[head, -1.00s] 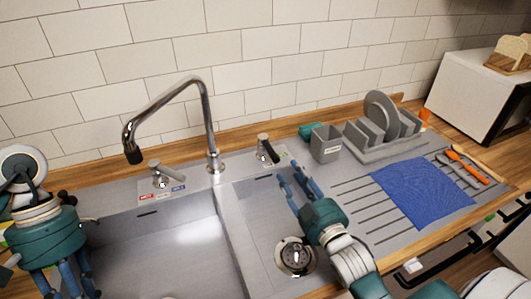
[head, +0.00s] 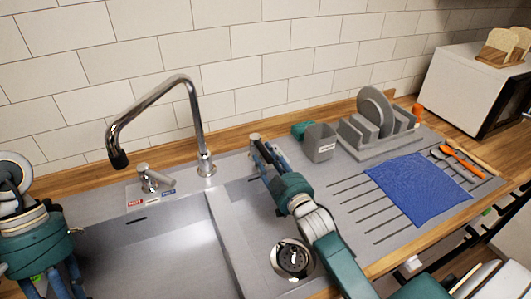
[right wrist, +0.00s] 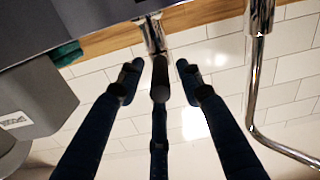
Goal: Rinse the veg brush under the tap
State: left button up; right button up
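The chrome swan-neck tap (head: 188,115) arches over the left basin. A lever tap (head: 152,178) stands left of its base. My right gripper (head: 265,155) reaches to the right lever tap (head: 254,140), mostly hidden behind it. I cannot make out the veg brush for certain.
The sink (head: 150,255) has a large left basin and a small right one with a drain (head: 292,258).

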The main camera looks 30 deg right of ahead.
jog(key=shift+w, duration=0.8)
grip_shut()
